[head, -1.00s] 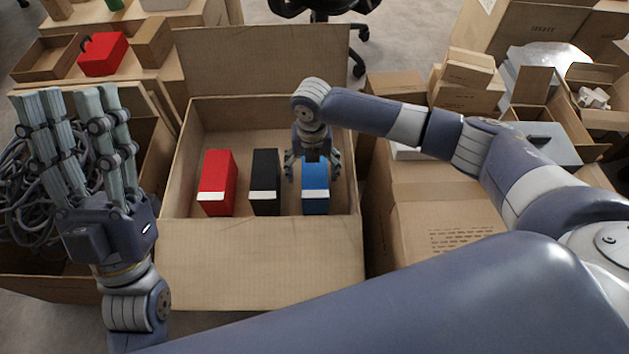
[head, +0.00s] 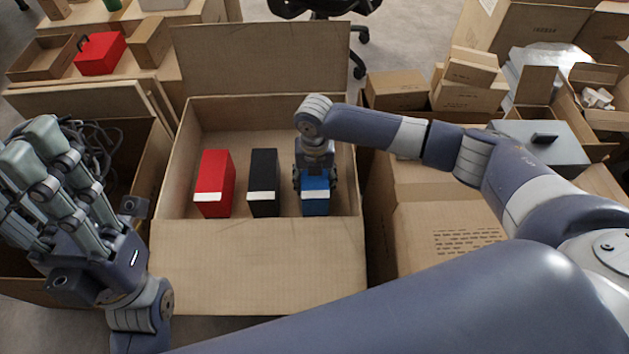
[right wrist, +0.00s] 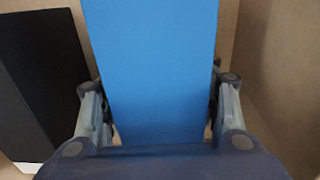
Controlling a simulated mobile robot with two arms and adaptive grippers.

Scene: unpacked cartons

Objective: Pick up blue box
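The blue box (head: 315,204) stands upright in the open carton (head: 260,265), right of the black box (head: 263,175) and the red box (head: 215,178). My right gripper (head: 315,182) is down over it from above. In the right wrist view the blue box (right wrist: 152,65) is between the fingers, one on each side and very close to its faces. I cannot tell whether they press on it, and the fingertips are partly hidden. My left gripper (head: 38,170) is empty and looks open, with its fingers raised, at the left edge.
The carton's walls surround the boxes, with its back flap (head: 260,60) raised. A carton with dark cables (head: 95,145) stands at the left. A closed carton (head: 440,235) stands at the right. There is bare carton floor between the boxes and the back wall.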

